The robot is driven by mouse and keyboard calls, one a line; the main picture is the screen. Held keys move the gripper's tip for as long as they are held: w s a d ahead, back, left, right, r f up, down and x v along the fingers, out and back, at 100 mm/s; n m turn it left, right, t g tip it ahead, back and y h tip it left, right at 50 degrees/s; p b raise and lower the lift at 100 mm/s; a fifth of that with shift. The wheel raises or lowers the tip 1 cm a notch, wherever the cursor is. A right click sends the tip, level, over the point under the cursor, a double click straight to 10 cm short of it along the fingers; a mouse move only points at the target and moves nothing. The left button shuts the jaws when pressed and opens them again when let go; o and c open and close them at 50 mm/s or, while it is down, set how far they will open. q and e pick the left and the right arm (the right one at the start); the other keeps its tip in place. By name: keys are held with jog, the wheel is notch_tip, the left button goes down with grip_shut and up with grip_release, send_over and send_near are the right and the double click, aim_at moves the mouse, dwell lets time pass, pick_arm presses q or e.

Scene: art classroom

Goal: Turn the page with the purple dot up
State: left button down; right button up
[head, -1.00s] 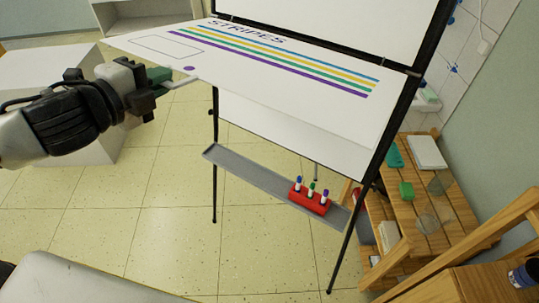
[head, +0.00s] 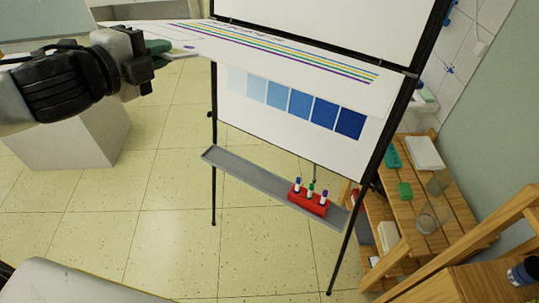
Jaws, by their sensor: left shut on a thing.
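The page with the purple dot (head: 290,68) is lifted and stretches out from the flip chart stand, seen nearly edge-on. It bears coloured stripes, and its purple dot (head: 189,47) shows near the left lower edge. My left gripper (head: 165,50) is shut on this page at its near left edge, beside the dot. Under it, the following page (head: 270,130) hangs on the stand with a row of blue squares going from pale to dark. My right gripper is not in view.
The stand's grey tray (head: 250,175) holds a red marker holder (head: 308,202) with markers. A wooden shelf unit (head: 425,200) stands close on the right. A white block (head: 75,135) stands at left. The tiled floor in front is clear.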

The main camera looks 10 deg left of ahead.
pick_arm(q)
notch_tip(320, 180, up, 7)
jog(key=w+d, duration=0.1)
jog(key=w, duration=0.1)
jog(key=shift+w, duration=0.4)
dwell(0.3)
jog(key=w+d+r, duration=0.1)
jog(key=w+r, duration=0.4)
jog(key=r, duration=0.2)
jog(key=shift+d+r, duration=0.35)
jog(key=shift+d, duration=0.05)
jog(key=shift+r, duration=0.15)
